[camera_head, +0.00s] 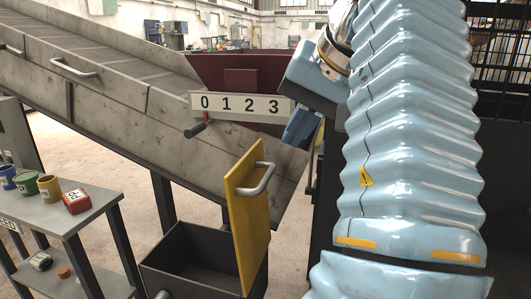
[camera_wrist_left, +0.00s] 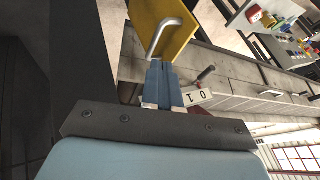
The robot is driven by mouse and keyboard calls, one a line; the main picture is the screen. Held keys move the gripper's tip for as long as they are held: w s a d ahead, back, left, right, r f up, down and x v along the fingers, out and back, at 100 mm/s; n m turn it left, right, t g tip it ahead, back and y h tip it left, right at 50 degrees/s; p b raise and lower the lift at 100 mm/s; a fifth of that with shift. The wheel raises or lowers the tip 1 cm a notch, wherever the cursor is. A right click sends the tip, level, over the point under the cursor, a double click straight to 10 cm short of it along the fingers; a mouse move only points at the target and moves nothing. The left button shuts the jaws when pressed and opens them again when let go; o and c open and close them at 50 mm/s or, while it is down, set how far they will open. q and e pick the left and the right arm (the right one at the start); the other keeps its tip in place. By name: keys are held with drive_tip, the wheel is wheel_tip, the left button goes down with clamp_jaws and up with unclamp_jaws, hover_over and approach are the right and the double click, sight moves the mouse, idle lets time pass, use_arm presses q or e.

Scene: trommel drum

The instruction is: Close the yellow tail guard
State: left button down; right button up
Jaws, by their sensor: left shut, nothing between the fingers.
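The yellow tail guard (camera_head: 246,210) stands upright, swung open, at the right side of a dark open-topped box (camera_head: 190,270). Its grey bar handle (camera_head: 264,178) is on the panel's upper right face. In the left wrist view the yellow guard (camera_wrist_left: 150,22) and its handle (camera_wrist_left: 165,32) lie just beyond the fingertips. My left gripper (camera_head: 297,138) is above and to the right of the guard, its blue fingers shut and empty. The fingers also show in the left wrist view (camera_wrist_left: 161,80), close to the handle; whether they touch it I cannot tell. My right gripper is not in view.
A sloping grey conveyor (camera_head: 110,85) runs behind the guard. A 0-1-2-3 scale plate (camera_head: 240,106) with a lever (camera_head: 199,128) sits below a dark red hopper (camera_head: 235,72). A bench (camera_head: 50,207) with several small cups stands at left. Open floor lies between bench and box.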

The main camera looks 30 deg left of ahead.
use_arm(q)
drive_tip(key=b, duration=0.2)
approach(240, 178)
drive_tip(key=f, duration=0.1)
drive_tip(key=w+f, duration=0.1)
drive_tip(key=w+d+f, duration=0.1)
drive_tip(key=f, duration=0.1)
drive_tip(key=shift+w+d+f, duration=0.1)
drive_tip(key=shift+w, duration=0.05)
drive_tip(key=shift+s+a, duration=0.15)
drive_tip(key=shift+a, duration=0.45)
drive_tip(key=shift+s+a, duration=0.15)
drive_tip(key=shift+a, duration=0.5)
drive_tip(key=shift+s+a, duration=0.15)
drive_tip(key=shift+a, duration=0.55)
drive_tip(key=shift+a, duration=0.1)
